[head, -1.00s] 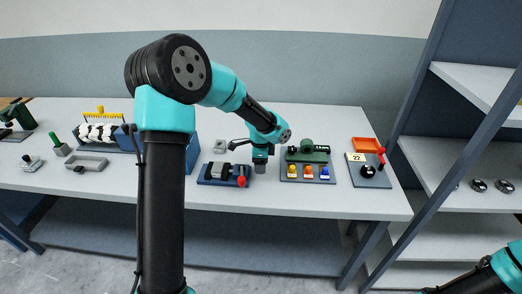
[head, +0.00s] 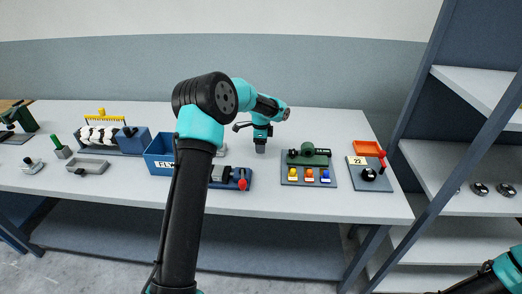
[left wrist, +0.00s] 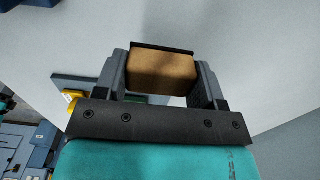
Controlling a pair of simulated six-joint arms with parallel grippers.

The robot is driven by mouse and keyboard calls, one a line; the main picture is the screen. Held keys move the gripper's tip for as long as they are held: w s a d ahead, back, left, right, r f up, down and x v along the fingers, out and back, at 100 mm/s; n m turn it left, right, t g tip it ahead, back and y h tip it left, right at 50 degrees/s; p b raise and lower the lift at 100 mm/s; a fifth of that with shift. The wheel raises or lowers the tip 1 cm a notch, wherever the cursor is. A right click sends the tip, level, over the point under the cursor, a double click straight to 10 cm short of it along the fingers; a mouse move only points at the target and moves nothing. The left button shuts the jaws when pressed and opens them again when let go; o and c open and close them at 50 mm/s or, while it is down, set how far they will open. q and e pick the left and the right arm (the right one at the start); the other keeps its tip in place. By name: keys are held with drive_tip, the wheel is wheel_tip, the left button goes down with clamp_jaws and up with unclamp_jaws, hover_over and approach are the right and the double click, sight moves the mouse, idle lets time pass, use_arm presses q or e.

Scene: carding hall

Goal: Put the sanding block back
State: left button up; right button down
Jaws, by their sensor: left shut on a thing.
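The sanding block (left wrist: 163,72) is a tan-brown block with a dark face along its far edge. It sits between the two fingers of my left gripper (left wrist: 162,78) in the left wrist view. The fingers are shut on its sides. In the head view my left gripper (head: 261,145) points down over the back middle of the table; the block is small there and I cannot tell whether it touches the tabletop. My right gripper is out of view; only part of that arm shows at bottom right.
A blue bin (head: 157,165) with a white label stands to the left, partly behind my left arm. A board with a green device and coloured switches (head: 308,177) is to the right, then a dial panel (head: 370,181). Bare tabletop (head: 325,122) lies behind the boards.

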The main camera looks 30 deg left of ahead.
sight(261, 155)
use_arm(q)
drive_tip(key=shift+w+a+f, duration=0.15)
drive_tip(key=shift+w+a, duration=0.05)
drive_tip(key=shift+w, duration=0.1)
drive_tip(key=shift+f, duration=1.6)
drive_tip(key=shift+f, duration=0.15)
drive_tip(key=o, duration=0.9)
wheel_tip(261, 155, up, 12)
drive_tip(key=shift+r, duration=0.15)
